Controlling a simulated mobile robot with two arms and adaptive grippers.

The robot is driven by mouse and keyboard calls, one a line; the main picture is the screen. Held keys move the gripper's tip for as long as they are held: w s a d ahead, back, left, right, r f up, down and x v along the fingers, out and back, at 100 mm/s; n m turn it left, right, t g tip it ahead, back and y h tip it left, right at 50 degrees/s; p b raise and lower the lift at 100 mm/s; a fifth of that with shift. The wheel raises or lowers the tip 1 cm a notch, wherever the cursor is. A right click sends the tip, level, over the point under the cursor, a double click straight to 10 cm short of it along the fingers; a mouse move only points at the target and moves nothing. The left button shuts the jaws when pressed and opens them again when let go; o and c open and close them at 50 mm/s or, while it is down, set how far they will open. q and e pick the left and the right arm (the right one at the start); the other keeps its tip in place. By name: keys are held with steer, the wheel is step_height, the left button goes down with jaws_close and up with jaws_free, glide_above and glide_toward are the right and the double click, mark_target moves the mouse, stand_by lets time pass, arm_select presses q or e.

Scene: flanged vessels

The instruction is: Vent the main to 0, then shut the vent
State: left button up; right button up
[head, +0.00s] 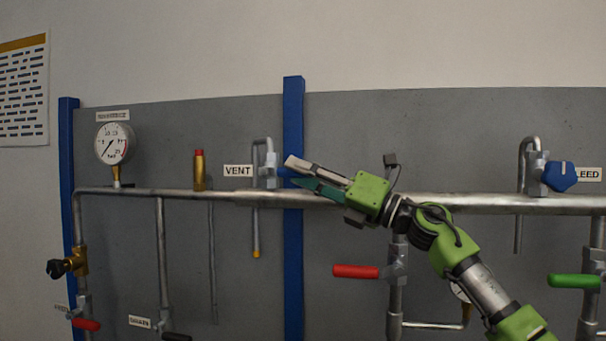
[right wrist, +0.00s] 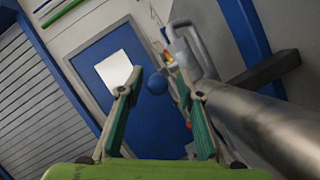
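The steel main pipe (head: 350,199) runs across the grey panel. The vent valve (head: 269,165) stands on it beside the VENT label (head: 238,171), with a bent pipe and a yellow-tipped outlet. The vent's blue knob (head: 284,173) is partly hidden by my gripper in the head view; a blue knob (right wrist: 157,83) also shows in the right wrist view. My right gripper (head: 290,171) is open and points at this knob, its fingers spread on either side in the wrist view. No contact can be made out. The pressure gauge (head: 113,146) is too small to read surely. My left gripper is out of view.
A blue post (head: 293,120) rises behind the gripper. A second blue-knobbed valve (head: 560,177) by the BLEED label is at right. Red lever (head: 355,271) and green lever (head: 573,281) sit below the main. A red-capped brass fitting (head: 199,172) stands left of the vent.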

steer(key=shift+r, duration=0.1)
steer(key=v, duration=1.2)
